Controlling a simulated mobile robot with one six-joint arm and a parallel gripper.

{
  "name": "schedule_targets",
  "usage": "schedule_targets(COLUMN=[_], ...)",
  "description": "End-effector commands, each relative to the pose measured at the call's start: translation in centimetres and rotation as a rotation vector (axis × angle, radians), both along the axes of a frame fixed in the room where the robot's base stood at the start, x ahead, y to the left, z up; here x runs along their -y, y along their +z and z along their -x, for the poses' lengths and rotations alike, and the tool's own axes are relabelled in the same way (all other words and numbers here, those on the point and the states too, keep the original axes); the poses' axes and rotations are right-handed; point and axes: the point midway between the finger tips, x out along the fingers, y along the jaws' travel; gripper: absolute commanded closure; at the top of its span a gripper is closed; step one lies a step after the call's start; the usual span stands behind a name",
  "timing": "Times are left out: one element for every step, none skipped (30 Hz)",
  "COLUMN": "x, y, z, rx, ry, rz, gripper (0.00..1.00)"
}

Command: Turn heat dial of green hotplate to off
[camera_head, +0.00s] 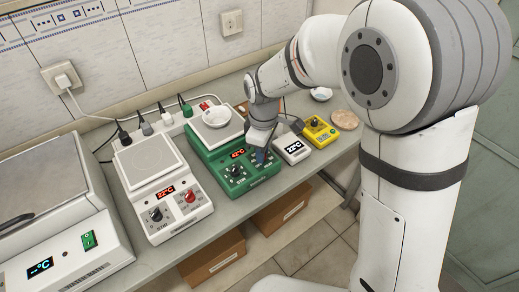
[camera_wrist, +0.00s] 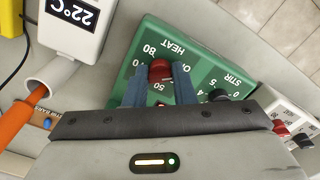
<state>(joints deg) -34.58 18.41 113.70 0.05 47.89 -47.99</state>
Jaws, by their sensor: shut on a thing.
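The green hotplate (camera_head: 228,162) stands on the bench in the middle of the head view, with a lit red display and a white dish on its plate. In the wrist view its green front panel (camera_wrist: 135,50) carries a red heat dial (camera_wrist: 160,70) and a dark stir dial (camera_wrist: 218,96). My gripper (camera_wrist: 160,84) is shut on the red heat dial, one blue finger on each side. The dial's pointer and exact setting are partly hidden by the fingers. In the head view my gripper (camera_head: 260,157) covers the heat dial.
A white hotplate (camera_head: 165,190) stands close on the left. A white meter (camera_head: 292,149) and a yellow meter (camera_head: 320,132) stand close on the right. An orange-handled tool (camera_wrist: 20,118) lies near the white meter. Plugs and cables run behind. The bench's front edge is close.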

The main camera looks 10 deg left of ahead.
Motion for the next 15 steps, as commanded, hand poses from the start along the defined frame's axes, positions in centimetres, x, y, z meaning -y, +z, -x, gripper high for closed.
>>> schedule_targets(x=[0.24,0.24,0.24,0.24,0.24,0.25,0.25,0.25,0.25,0.26,0.26,0.26,0.26,0.26,0.26], y=[-0.11,-0.11,-0.11,-0.1,-0.1,-0.1,-0.1,-0.1,-0.1,-0.1,-0.09,-0.09,-0.09,-0.09,-0.09], z=[0.0,0.0,-0.01,-0.01,-0.01,-0.02,-0.02,-0.02,-0.02,-0.03,-0.03,-0.03,-0.03,-0.03,-0.03], rx=[-0.003,-0.003,-0.003,-0.003,-0.003,-0.003,-0.003,-0.003,-0.003,-0.003,-0.003,-0.002,-0.002,-0.002,-0.002], ry=[0.01,0.016,0.023,0.026,0.029,0.032,0.033,0.034,0.035,0.035,0.035,0.035,0.035,0.035,0.035], rz=[0.005,0.005,0.005,0.005,0.005,0.005,0.005,0.005,0.005,0.005,0.005,0.005,0.005,0.005,0.005], gripper=[1.0,1.0,1.0,1.0,1.0,1.0,1.0,1.0,1.0,1.0,1.0,1.0,1.0,1.0,1.0])
